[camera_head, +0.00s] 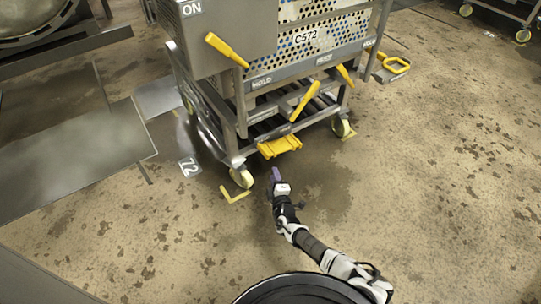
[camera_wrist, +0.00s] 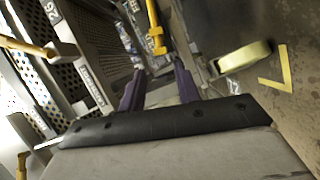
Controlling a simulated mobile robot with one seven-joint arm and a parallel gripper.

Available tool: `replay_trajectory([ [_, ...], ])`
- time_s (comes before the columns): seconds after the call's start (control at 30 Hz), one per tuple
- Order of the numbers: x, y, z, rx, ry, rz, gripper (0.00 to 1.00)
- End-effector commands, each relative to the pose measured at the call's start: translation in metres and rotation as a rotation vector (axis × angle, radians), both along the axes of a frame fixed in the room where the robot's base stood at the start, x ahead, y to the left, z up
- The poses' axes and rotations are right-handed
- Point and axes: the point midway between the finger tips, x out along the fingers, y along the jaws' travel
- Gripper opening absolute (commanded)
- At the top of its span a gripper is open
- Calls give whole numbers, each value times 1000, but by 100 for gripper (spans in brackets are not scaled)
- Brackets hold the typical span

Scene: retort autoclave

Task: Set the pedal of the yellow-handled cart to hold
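The cart (camera_head: 275,70) is a grey metal frame with a perforated basket marked C572 and several yellow handles, one of them (camera_head: 305,101) at the front. A wide yellow pedal (camera_head: 280,147) sits low on its near side, close to the floor. My gripper (camera_head: 276,174) is low, just in front of the pedal and apart from it in the head view. In the wrist view its two purple fingers (camera_wrist: 159,88) are spread with nothing held between them. A yellow part beyond the fingers (camera_wrist: 156,35) appears to be the pedal; its tilt is hard to tell.
Labels reading HOLD (camera_head: 262,82) and FREE (camera_head: 323,59) are on the cart's rail. A caster (camera_head: 242,178) stands left of my gripper, beside a yellow floor mark (camera_head: 235,195). A grey plate (camera_head: 75,160) lies at left.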

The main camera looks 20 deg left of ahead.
Motion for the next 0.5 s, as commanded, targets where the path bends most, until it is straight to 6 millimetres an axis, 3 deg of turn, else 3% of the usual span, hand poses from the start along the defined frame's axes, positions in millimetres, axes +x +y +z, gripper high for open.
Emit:
replay_trajectory([
  [0.5,59,38,-7,0,-1,5,33],
])
